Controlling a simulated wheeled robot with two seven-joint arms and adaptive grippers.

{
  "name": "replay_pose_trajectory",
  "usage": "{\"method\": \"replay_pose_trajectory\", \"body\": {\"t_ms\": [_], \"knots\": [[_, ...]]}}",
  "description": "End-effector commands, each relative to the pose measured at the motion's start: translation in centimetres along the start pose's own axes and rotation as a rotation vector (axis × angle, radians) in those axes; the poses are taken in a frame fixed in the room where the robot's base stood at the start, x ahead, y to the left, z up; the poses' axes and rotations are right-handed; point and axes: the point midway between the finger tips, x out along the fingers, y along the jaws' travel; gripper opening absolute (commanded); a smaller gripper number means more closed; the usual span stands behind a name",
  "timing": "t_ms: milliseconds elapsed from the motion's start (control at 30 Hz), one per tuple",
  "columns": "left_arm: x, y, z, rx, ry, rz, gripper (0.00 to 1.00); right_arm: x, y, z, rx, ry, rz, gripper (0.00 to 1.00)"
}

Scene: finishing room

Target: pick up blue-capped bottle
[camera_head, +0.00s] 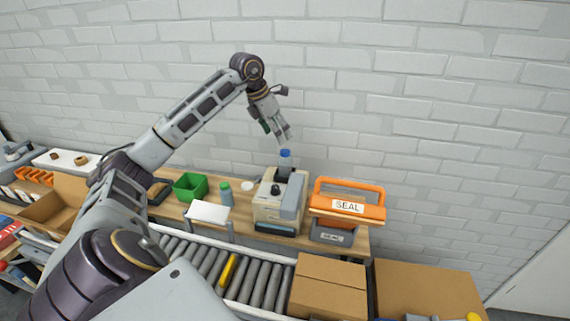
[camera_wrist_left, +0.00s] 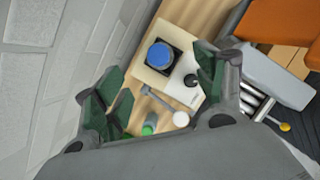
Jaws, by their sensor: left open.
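The blue-capped bottle (camera_head: 285,158) stands upright in the top of a beige machine (camera_head: 277,212) on the wooden bench. In the left wrist view its round blue cap (camera_wrist_left: 160,55) is seen from above, in a dark square holder. The lower part of the bottle is hidden in the holder. My left gripper (camera_head: 284,139) hangs from above, just over the cap, with its fingers pointing down. In the left wrist view the left gripper (camera_wrist_left: 160,88) is open and empty, and the cap shows in the gap between its green-padded fingers, beyond the tips. My right gripper is not in view.
An orange-handled SEAL device (camera_head: 346,207) stands right of the machine. A green-capped bottle (camera_head: 225,194), a green bin (camera_head: 190,186) and a white stand (camera_head: 208,212) are to its left. A roller conveyor (camera_head: 210,258) with a cardboard box (camera_head: 328,287) runs in front. A brick wall is behind.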

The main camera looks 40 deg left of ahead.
Motion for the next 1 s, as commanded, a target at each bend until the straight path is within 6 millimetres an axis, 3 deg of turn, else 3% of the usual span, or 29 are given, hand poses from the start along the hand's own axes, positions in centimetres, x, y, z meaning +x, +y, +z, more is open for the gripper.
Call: {"method": "replay_pose_trajectory", "body": {"t_ms": [467,1000], "knots": [[0.4,0.0,0.0,0.000,0.001,-0.001,0.71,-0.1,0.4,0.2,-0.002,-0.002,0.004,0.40],[6.6,0.0,0.0,-0.001,0.000,-0.003,0.71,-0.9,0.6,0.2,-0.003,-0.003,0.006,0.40]]}}
